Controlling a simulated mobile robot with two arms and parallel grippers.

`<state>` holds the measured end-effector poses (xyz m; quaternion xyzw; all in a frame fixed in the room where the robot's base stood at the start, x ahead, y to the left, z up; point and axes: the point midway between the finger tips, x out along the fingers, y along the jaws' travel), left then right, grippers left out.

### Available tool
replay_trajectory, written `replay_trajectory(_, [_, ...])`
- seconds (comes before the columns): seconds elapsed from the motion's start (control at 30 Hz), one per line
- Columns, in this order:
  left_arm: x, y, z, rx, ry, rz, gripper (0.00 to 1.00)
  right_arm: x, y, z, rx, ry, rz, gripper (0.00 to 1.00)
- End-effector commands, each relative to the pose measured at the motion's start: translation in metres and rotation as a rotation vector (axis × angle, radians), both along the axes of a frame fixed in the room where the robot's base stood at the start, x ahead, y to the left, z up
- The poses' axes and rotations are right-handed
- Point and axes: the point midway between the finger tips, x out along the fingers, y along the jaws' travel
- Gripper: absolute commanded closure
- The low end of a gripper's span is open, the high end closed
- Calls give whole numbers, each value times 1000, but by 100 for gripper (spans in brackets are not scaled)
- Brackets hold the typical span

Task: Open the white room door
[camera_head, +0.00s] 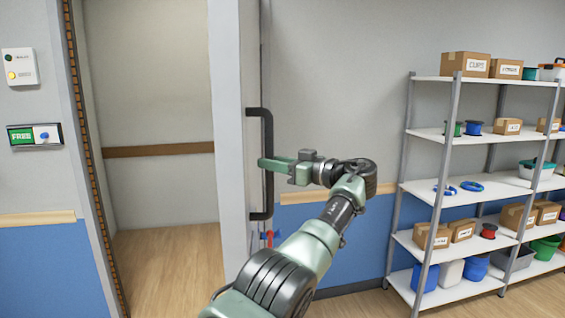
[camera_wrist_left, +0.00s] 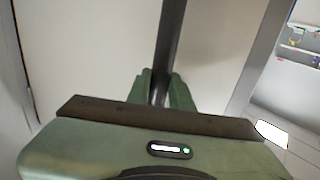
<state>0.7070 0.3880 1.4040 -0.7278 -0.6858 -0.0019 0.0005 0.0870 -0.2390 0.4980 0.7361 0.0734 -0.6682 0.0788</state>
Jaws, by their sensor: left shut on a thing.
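The white room door (camera_head: 228,130) stands open, seen nearly edge-on just right of the doorway. Its black vertical bar handle (camera_head: 267,205) is on the side facing right. My left gripper (camera_head: 268,163) is shut on the handle around the middle of the bar. In the left wrist view the dark handle bar (camera_wrist_left: 171,40) runs down between the two green fingers of my left gripper (camera_wrist_left: 162,90). My right gripper is in neither view.
The open doorway shows wooden floor (camera_head: 165,265) and a wall with a brown rail (camera_head: 160,149). A wall panel marked FREE (camera_head: 35,136) is left of the frame. A metal shelf (camera_head: 450,190) with boxes and bins stands at right.

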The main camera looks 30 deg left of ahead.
Motion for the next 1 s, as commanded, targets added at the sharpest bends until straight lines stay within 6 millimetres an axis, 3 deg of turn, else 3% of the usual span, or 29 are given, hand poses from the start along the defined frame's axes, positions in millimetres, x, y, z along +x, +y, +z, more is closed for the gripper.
replay_trajectory(0.17, [3,-2,-1,-2,-3,-13,100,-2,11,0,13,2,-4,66])
replay_trajectory(0.2, [3,-2,-1,-3,-3,-15,67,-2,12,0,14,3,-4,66])
replay_trajectory(0.23, [3,-3,-1,-3,-3,-15,59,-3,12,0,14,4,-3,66])
replay_trajectory(0.27, [3,-3,-1,-2,-3,-16,57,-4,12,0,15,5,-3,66])
replay_trajectory(1.0, [3,-3,-1,-1,-1,-14,57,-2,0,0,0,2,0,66])
